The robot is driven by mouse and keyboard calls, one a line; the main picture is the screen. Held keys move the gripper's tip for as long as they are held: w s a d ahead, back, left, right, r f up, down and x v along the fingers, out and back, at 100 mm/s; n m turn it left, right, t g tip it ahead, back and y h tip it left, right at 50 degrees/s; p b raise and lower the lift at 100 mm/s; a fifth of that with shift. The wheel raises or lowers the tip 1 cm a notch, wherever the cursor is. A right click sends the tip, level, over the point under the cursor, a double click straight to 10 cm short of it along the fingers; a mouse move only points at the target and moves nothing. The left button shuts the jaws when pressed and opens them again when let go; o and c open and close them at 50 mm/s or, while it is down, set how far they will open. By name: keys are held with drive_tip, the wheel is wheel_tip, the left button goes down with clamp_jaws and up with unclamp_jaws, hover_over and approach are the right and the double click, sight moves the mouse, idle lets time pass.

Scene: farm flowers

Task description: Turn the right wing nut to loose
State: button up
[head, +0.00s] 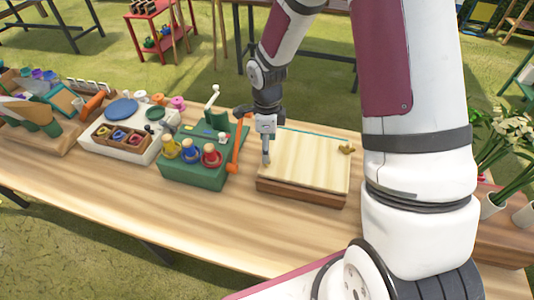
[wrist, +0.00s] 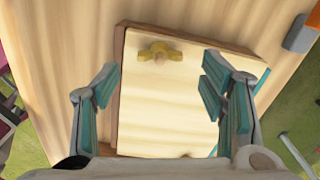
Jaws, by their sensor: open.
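A flower press with a pale wooden top board (head: 310,165) and a brown base (head: 300,193) lies on the table. A brass wing nut (head: 346,149) sits at the right side of the board. In the wrist view the wing nut (wrist: 160,51) lies beyond the fingertips, near the middle, with its wings roughly across the picture. My gripper (head: 266,158) is over the left part of the board in the head view. In the wrist view my gripper (wrist: 158,88) has its teal-padded fingers wide apart with nothing between them. No second wing nut shows; my gripper may hide one.
A green stand (head: 190,175) with colored knobs and an orange handle (head: 235,150) stands close left of the press. A white box (head: 125,135) is further left. White flowers (head: 510,130) stand at the right. Bare table (head: 180,225) lies in front.

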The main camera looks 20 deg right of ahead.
drive_tip(key=shift+f, duration=2.2)
